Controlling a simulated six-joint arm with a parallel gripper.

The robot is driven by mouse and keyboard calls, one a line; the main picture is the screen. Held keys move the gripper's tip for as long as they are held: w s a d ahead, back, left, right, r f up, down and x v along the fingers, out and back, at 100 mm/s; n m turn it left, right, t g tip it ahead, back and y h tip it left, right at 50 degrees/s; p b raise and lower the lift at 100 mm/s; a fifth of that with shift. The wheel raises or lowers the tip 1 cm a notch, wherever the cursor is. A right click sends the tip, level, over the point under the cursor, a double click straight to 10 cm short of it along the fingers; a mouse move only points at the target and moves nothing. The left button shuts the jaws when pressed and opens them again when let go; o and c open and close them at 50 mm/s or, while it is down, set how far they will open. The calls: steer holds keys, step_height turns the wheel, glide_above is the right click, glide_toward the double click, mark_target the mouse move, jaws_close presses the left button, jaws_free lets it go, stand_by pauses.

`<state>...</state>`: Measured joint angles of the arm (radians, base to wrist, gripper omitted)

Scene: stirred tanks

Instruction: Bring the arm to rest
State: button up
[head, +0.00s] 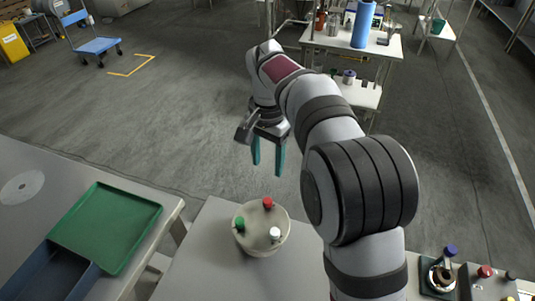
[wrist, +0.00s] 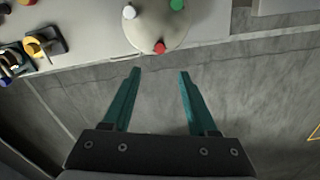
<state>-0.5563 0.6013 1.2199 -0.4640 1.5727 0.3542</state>
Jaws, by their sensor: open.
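My gripper (head: 268,160) has two teal fingers that hang apart and empty. In the head view it is in the air past the far edge of the grey table (head: 215,275). In the wrist view my gripper (wrist: 158,75) shows open, with bare floor between and below its fingers. A round beige vessel lid (head: 250,236) with a red, a green and a white cap stands on the table, nearer than the gripper and apart from it. The lid also shows at the top of the wrist view (wrist: 150,28).
A green tray (head: 118,222) and a dark blue bin (head: 45,278) are on the left table. Small items, including a blue-topped device (head: 442,268), sit at the lower right. A white trolley (head: 350,45) with bottles stands behind the arm. Open floor (head: 160,120) lies to the left.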

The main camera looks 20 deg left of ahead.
step_height(320, 180, up, 2)
steer(key=shift+r, duration=0.1)
stand_by(0.4)
steer(key=s+d+r+m+y, duration=0.1)
steer(key=s+d+r, duration=0.2)
steer(key=s+d, duration=1.2)
steer(key=s+d+f, duration=0.3)
steer(key=s, duration=0.3)
steer(key=s+d+f+m, duration=0.1)
steer(key=s+d+f, duration=0.2)
steer(key=s, duration=0.3)
steer(key=shift+s+d+m+y, duration=0.2)
steer(key=shift+d+m+y, duration=0.1)
steer(key=shift+y, duration=0.1)
steer(key=shift+r, duration=0.1)
